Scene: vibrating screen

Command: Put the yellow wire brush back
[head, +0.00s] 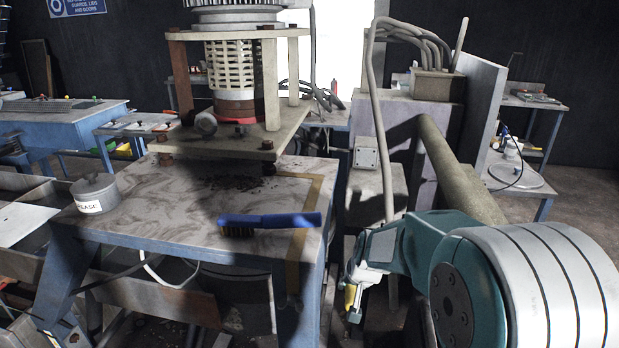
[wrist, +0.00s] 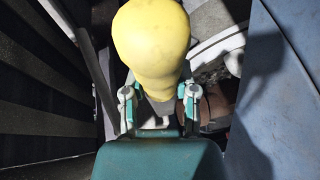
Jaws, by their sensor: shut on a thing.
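My gripper (head: 354,290) hangs low beside the right side of the table, at the end of my teal arm. It is shut on the yellow wire brush (head: 350,298), of which only a small yellow part shows in the head view. In the wrist view, the brush's smooth, rounded yellow end (wrist: 152,45) rises between the two fingers of my gripper (wrist: 158,97). Its bristles cannot be made out in either view.
A blue-handled brush (head: 270,221) lies on the worn table (head: 150,215), near its front edge. A grey grease tin (head: 94,193) stands at the table's left. The screen machine (head: 225,146) stands at the back. A thick pipe (head: 455,170) slopes above my arm.

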